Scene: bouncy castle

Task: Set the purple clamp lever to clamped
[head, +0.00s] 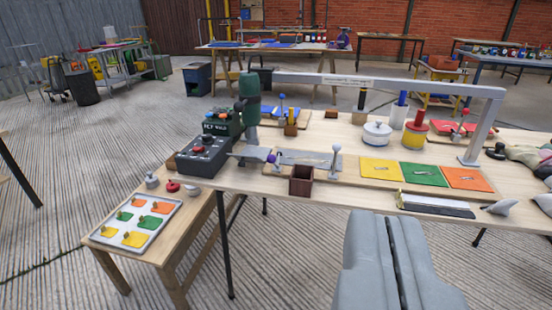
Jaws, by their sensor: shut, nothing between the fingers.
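A small purple knob (271,158) shows at the left end of a silver metal plate (305,159) on the near left part of the wooden workbench. It appears to be the end of the purple clamp lever. The lever's arm and its exact position are too small to tell. My gripper (388,216) is in the lower right foreground, shut and empty. It is in front of the bench, well to the right of the purple knob and apart from it.
A grey box with buttons (203,154) and a green upright machine (249,100) stand left of the knob. A brown open box (301,181) sits at the front edge. A grey frame (390,84) spans the bench. A low side table (170,225) stands left; floor before the bench is clear.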

